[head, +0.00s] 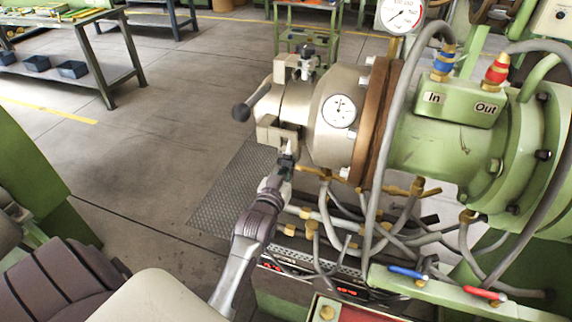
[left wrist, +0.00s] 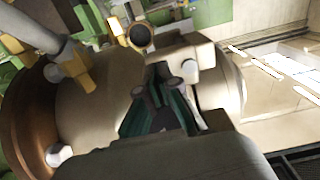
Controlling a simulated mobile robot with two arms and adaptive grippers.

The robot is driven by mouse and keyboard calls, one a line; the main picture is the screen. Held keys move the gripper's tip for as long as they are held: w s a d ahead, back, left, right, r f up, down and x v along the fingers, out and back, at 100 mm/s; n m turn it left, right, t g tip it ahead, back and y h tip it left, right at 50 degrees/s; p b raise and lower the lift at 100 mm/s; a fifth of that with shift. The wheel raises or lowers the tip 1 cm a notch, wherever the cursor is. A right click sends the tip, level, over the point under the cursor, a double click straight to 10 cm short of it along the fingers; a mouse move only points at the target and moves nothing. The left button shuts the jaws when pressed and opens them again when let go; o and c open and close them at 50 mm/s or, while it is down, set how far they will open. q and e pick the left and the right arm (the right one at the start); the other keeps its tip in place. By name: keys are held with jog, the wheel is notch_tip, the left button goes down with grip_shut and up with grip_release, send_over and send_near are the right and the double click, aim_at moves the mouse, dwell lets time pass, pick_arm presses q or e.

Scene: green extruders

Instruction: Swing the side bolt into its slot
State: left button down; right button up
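The extruder's pale metal end head (head: 291,102) has slotted lugs on its rim. One lug (head: 279,138) is on the near side and also shows in the left wrist view (left wrist: 204,52). My left gripper (head: 286,165) is at this near lug, reaching up from below. In the left wrist view its dark green fingers (left wrist: 160,108) frame a dark part with small rounded ends, perhaps the side bolt. The fingers hide most of it, so I cannot tell whether they grip it. Another bolt (head: 307,62) stands at the top lug. My right gripper is out of view.
A dark ball-ended handle (head: 241,112) sticks out left of the head. Grey hoses and brass fittings (head: 325,195) crowd the underside, close to my left arm. Open floor (head: 180,130) lies to the left.

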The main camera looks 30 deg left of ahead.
aim_at(286, 159)
pick_arm(q)
jog(key=r, duration=0.2)
jog(key=shift+s+d+r+t+p, duration=0.1)
jog(key=shift+s+r+t+p, duration=0.15)
jog(key=shift+r+t+p, duration=0.1)
jog(key=shift+f, duration=0.2)
jog(key=shift+d+f, duration=0.1)
jog(key=shift+f, duration=0.1)
jog(key=shift+s+r+p, duration=0.45)
jog(key=shift+r+p, duration=0.1)
jog(key=shift+p, duration=0.2)
jog(key=shift+s+d+r+p, duration=0.1)
jog(key=shift+s+r+p, duration=0.2)
jog(key=shift+r+p, duration=0.45)
